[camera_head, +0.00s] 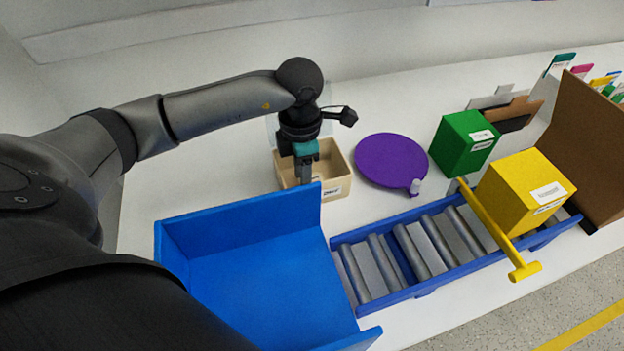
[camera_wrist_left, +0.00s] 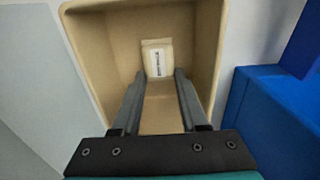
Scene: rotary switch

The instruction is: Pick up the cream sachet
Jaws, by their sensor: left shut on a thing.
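The cream sachet (camera_wrist_left: 157,60), a small pale packet with a dark-printed label, is in the tan bin (camera_wrist_left: 87,50) in the left wrist view. My left gripper (camera_wrist_left: 159,75) reaches down into this bin, its two fingers on either side of the sachet's near end and shut on it. In the head view the gripper (camera_head: 305,176) points down into the tan bin (camera_head: 337,188); the sachet cannot be made out there. My right gripper is not in view.
A blue open tray (camera_head: 250,265) stands in front of the bin. A roller conveyor (camera_head: 420,245) carries a yellow box (camera_head: 522,190) beside a yellow bar (camera_head: 492,222). A purple disc (camera_head: 390,160) and a green box (camera_head: 462,145) lie to the right.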

